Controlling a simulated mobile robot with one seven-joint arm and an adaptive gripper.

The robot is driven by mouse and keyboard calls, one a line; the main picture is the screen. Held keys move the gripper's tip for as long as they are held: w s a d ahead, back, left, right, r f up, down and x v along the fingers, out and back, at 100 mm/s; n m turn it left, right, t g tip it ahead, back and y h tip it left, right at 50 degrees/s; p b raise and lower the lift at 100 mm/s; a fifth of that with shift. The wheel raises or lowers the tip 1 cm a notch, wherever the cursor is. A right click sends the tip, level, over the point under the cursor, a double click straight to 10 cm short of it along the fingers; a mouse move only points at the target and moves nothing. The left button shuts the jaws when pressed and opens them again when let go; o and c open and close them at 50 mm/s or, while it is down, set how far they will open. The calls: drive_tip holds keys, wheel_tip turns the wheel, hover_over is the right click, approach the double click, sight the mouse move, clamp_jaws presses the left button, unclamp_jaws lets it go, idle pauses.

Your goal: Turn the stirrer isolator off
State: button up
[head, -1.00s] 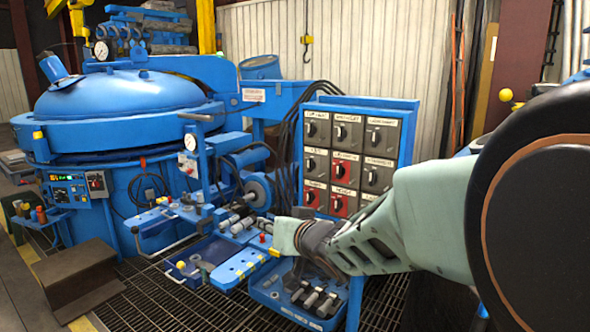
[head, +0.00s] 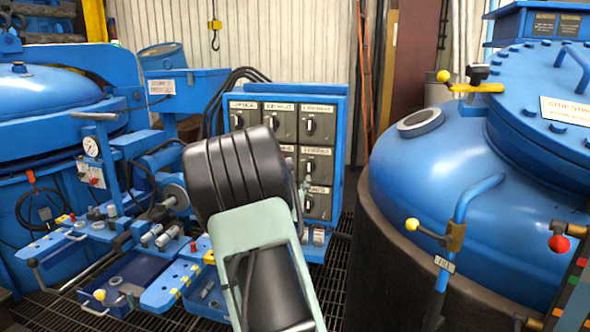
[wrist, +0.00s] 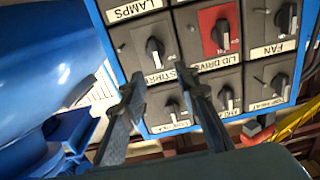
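The stirrer isolator (head: 312,167) is a grey plate with a black rotary handle, in the middle row of the right column of the switch panel. In the wrist view, which looks turned over, its handle (wrist: 153,47) stands roughly upright and its label is partly covered by a finger. Its on and off marks are too small to read. My gripper (wrist: 163,90) is open and empty, its two fingers apart in front of the panel, short of the stirrer handle in the picture. In the head view my arm hides most of the gripper.
A blue vessel (head: 480,190) stands right of the panel, with a yellow-knobbed lever (head: 425,230). A blue bench (head: 170,285) with fittings is at the left.

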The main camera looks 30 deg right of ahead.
sight(309, 168)
drive_tip(key=x, duration=1.1)
drive_tip(key=shift+s+d, duration=0.2)
drive_tip(key=shift+s, duration=0.05)
drive_tip(key=shift+c, duration=0.3)
clamp_jaws()
